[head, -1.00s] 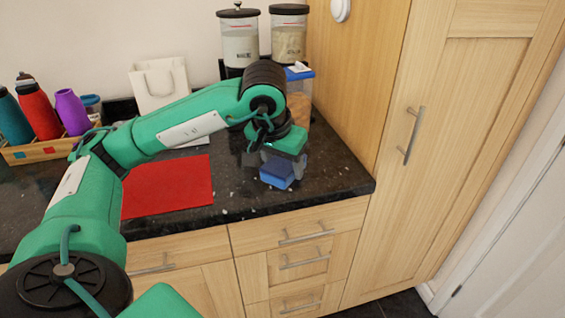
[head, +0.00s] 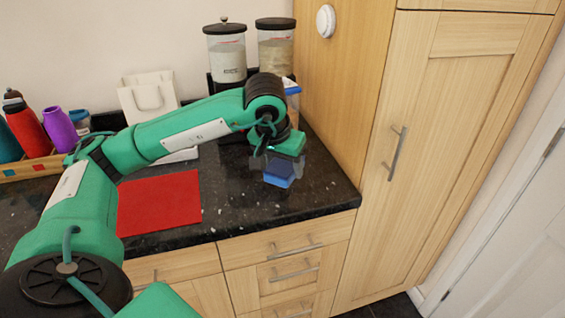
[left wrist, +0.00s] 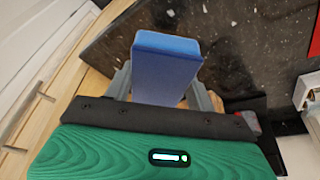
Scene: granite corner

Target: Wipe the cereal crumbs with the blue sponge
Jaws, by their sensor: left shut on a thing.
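The blue sponge (head: 279,174) is held by my left gripper (head: 281,162) over the right end of the dark counter. In the left wrist view the sponge (left wrist: 166,66) sits between the two grey fingers of the gripper (left wrist: 163,92), which is shut on it. I cannot tell whether the sponge touches the counter; a dark patch shows just under it. Small pale specks dot the dark stone, and I cannot tell cereal crumbs from flecks in the granite. My right gripper is not in view.
A red mat (head: 158,203) lies left of the sponge on the counter (head: 235,208). Two dispensers, one (head: 226,55) beside the other (head: 275,48), stand behind my arm. A white bag (head: 148,97) and a wooden crate of bottles (head: 38,166) are further left. A tall cupboard (head: 450,110) closes the right side.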

